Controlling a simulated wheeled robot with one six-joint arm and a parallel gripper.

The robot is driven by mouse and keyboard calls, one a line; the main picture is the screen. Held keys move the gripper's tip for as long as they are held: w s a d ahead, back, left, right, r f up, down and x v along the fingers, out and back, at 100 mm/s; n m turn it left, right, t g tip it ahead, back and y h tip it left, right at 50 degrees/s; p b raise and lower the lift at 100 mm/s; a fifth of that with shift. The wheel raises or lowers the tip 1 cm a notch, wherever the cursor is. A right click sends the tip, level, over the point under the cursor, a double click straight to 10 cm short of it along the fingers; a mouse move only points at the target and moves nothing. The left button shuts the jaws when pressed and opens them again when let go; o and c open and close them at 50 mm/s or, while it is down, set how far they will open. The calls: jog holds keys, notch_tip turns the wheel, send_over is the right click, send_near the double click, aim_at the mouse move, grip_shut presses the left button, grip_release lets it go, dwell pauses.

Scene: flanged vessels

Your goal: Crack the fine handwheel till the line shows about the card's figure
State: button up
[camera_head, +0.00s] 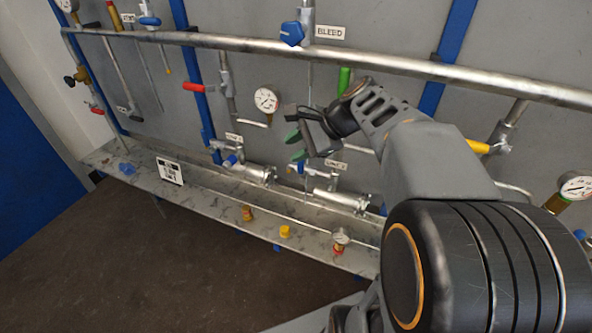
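My gripper (300,140) reaches in from the right, in front of the grey panel. Two small green pieces show at its tips; I cannot tell whether they are finger pads or part of a handle behind. Its fingers are seen at an angle, so their gap is unclear. A blue handwheel (292,34) sits by the BLEED label (330,32), above and apart from the gripper. Another blue handwheel (150,21) is at the upper left. I cannot tell which is the fine one. A round gauge (266,100) is left of the gripper; its reading is too small. A white card (169,171) stands on the shelf, its figure unreadable.
A long metal pipe (230,43) crosses the panel above the gripper. A red lever (194,87), a green handle (344,80) and a yellow lever (478,146) stick out. The shelf (205,200) bears yellow parts and a small gauge (340,236). Another gauge (576,187) is at right.

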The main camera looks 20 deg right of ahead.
jog(key=shift+s+a+f+n+g+h+b, duration=0.25)
jog(key=shift+s+f+n, duration=0.35)
jog(key=shift+f, duration=0.3)
jog(key=shift+s+a+f+n+g+h+b, duration=0.15)
jog(key=shift+s+a+f+n+h+b, duration=0.15)
jog(key=shift+s+f+n, duration=0.4)
jog(key=shift+w+f, duration=0.15)
jog(key=shift+f, duration=0.05)
dwell(3.2)
